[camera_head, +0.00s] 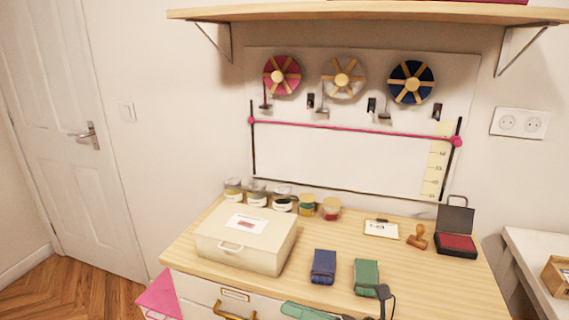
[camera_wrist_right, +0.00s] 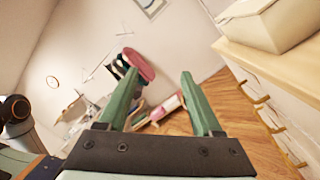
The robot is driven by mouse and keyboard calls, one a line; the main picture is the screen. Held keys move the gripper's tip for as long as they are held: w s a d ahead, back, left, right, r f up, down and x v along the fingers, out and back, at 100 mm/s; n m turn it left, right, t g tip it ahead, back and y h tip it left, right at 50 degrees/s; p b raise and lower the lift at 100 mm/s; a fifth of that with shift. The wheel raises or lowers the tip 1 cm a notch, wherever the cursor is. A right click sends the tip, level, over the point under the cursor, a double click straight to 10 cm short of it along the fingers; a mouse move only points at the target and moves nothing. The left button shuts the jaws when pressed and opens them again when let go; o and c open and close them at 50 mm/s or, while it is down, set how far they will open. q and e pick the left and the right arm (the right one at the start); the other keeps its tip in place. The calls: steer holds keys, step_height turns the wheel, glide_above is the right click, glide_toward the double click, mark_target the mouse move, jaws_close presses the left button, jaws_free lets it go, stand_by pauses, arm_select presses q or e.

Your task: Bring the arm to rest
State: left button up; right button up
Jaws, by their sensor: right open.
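My right gripper (camera_head: 302,310) shows only in part at the bottom edge of the head view, in front of the wooden-topped cabinet. Its green fingers sit low, near the drawer fronts. In the right wrist view the gripper (camera_wrist_right: 159,76) has its two green fingers spread apart with nothing held between them. Beyond the fingers are the wooden floor and blurred things. My left gripper is in neither view.
The cabinet top (camera_head: 325,240) holds a cream box (camera_head: 245,240), a blue folded item (camera_head: 323,267), a green one (camera_head: 366,277), several jars, a stamp (camera_head: 417,237) and an ink pad (camera_head: 456,243). A drawer handle (camera_head: 234,311) juts out in front. A shelf (camera_head: 370,13) hangs above.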

steer(key=s+d+f+m+t+h+p, duration=0.15)
steer(key=d+f+m+t+h, duration=0.35)
steer(key=m, duration=0.9)
steer(key=s+d+f+m+t+h+p, duration=0.1)
steer(key=s+d+f+m+t+h, duration=0.2)
steer(key=f+m+h, duration=0.7)
steer(key=s+d+f+m+g, duration=0.2)
steer(key=s+d+f+m, duration=0.1)
steer(key=s+m, duration=0.3)
steer(key=s+d+f+m+g+h, duration=0.1)
steer(key=s+d+f+m+g, duration=0.1)
steer(key=s+f+m, duration=0.3)
steer(key=s+d+m, duration=0.1)
steer(key=m, duration=0.2)
steer(key=shift+s+f+p, duration=0.25)
steer(key=shift+f+p, duration=0.1)
